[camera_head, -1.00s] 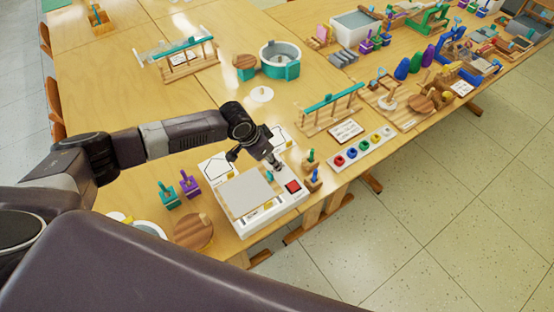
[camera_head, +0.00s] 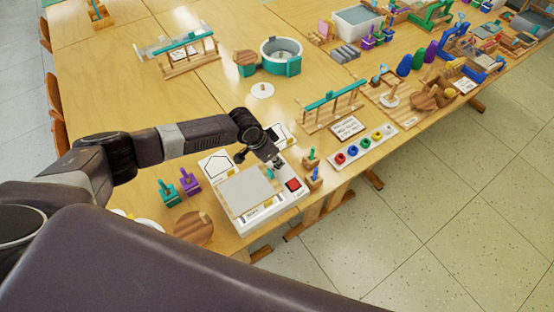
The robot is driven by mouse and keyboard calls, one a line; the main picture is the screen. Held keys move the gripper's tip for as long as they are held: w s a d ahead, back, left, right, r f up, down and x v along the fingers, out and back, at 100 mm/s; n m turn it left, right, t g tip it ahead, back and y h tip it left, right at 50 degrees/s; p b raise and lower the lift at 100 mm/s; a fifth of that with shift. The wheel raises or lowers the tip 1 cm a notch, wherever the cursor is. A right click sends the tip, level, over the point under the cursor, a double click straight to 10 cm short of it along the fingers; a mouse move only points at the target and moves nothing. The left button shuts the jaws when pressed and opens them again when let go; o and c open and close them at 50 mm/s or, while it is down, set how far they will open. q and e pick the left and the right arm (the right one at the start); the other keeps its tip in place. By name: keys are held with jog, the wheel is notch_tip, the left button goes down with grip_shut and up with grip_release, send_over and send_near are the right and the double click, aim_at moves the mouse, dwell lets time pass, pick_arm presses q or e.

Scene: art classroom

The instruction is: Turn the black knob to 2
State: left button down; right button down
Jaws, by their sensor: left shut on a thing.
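A white device (camera_head: 262,217) with a grey plate (camera_head: 246,191) on top and a red switch (camera_head: 293,184) stands at the table's near edge. My left gripper (camera_head: 277,161) reaches down from above to the device's back right corner, behind the red switch. Its fingers are shut on the black knob, which is small and mostly hidden by them. The knob's pointer and the number marks are too small to read. My right gripper is not in view.
Small wooden blocks with coloured pegs (camera_head: 311,160) stand just right of the device. Teal (camera_head: 168,193) and purple (camera_head: 190,182) stands are at its left, with a round wooden board (camera_head: 194,228) nearer. White cards lie behind it.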

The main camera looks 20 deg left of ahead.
pick_arm(q)
jog(key=shift+a+f+m+b, duration=0.1)
jog(key=shift+m+b, duration=0.2)
jog(key=shift+b, duration=0.3)
jog(key=m+g+b, duration=0.1)
jog(key=m+b, duration=0.3)
jog(key=b, duration=0.1)
jog(key=m+g+h+b, duration=0.1)
jog(key=m+g+b, duration=0.1)
jog(key=m+b, duration=0.3)
jog(key=w+m+g+b, duration=0.1)
jog(key=m+g+b, duration=0.1)
jog(key=m+b, duration=0.2)
jog(key=shift+m+h+b, duration=0.3)
jog(key=shift+m+b, duration=0.1)
jog(key=shift+b, duration=0.65)
jog(key=shift+m+g+y+b, duration=0.4)
jog(key=shift+m+g+b, duration=0.1)
jog(key=shift+m+b, duration=1.05)
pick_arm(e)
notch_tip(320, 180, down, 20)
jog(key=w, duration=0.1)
pick_arm(q)
jog(key=shift+r+m, duration=0.2)
jog(key=shift+m, duration=0.05)
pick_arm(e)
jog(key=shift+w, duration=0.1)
pick_arm(q)
jog(key=c, duration=2.1)
grip_release()
